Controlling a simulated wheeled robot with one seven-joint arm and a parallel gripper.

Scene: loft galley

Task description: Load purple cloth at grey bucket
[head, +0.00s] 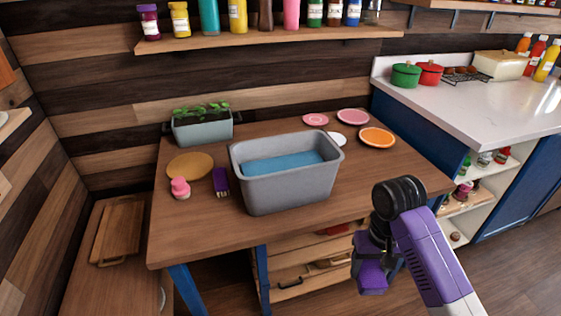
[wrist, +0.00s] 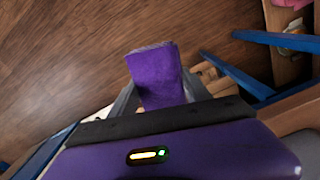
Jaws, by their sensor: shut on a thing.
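The grey bucket (head: 285,190) is a rectangular tub standing on the wooden table in the head view, with a flat blue surface inside it. My gripper (wrist: 157,100) is shut on the purple cloth (wrist: 156,68), which sticks out beyond the fingers in the wrist view, over the wood floor. In the head view my gripper (head: 371,275) hangs in front of the table's right part, to the right of the bucket and lower than its rim. There I cannot tell the cloth from the purple gripper housing.
On the wooden table (head: 200,235), a planter (head: 203,128), a tan plate (head: 190,165), a pink item (head: 180,188) and a small purple item (head: 221,182) stand left of the bucket. Pink plates (head: 353,116) and an orange plate (head: 377,137) lie behind right. A shelf (head: 270,39) hangs above.

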